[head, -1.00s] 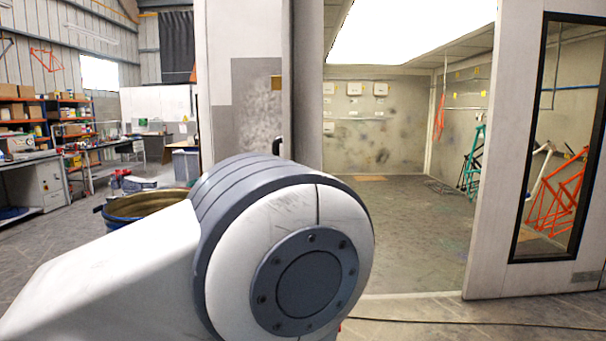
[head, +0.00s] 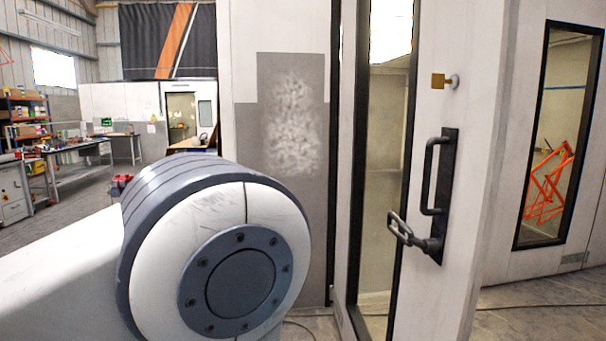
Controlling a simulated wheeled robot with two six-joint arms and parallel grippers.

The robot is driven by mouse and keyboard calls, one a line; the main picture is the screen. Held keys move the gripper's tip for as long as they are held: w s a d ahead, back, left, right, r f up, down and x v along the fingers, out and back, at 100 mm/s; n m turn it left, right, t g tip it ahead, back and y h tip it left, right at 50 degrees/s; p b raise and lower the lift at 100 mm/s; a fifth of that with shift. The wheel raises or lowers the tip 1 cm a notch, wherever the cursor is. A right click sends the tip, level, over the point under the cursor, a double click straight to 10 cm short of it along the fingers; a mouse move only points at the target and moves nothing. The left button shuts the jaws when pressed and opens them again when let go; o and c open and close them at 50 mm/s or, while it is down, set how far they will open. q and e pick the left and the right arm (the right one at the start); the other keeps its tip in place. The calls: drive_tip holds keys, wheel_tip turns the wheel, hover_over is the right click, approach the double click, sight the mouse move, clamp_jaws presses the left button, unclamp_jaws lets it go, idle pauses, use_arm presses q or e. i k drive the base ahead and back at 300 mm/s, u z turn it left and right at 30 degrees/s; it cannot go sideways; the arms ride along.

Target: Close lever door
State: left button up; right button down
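The booth door (head: 385,200) is a pale panel with a tall dark-framed window. It now spans the booth opening in the head view, to the right of the grey-patched wall. Its right edge overlaps the wall behind and looks apart from it, so the door appears ajar. A black pull handle (head: 432,175) is fixed upright near that edge. Below it is a dark lever (head: 408,230) with a loop-shaped end pointing left towards me. Neither gripper is in view. Only a large white and grey joint of my arm shows at lower left, apart from the door in the picture.
A small brass-coloured fitting (head: 438,81) sticks out above the handle. The fixed booth wall with a window (head: 556,140) stands at right. A workbench (head: 70,150) and shelves are at far left. A dark cable (head: 535,306) lies on the floor at right.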

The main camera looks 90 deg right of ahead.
sight(456, 139)
drive_tip(key=z, duration=0.05)
drive_tip(key=i, duration=0.1)
drive_tip(key=z, duration=3.05)
drive_tip(key=k, duration=1.1)
drive_tip(key=u, duration=0.6)
drive_tip(key=i, duration=1.45)
drive_tip(key=z, duration=0.75)
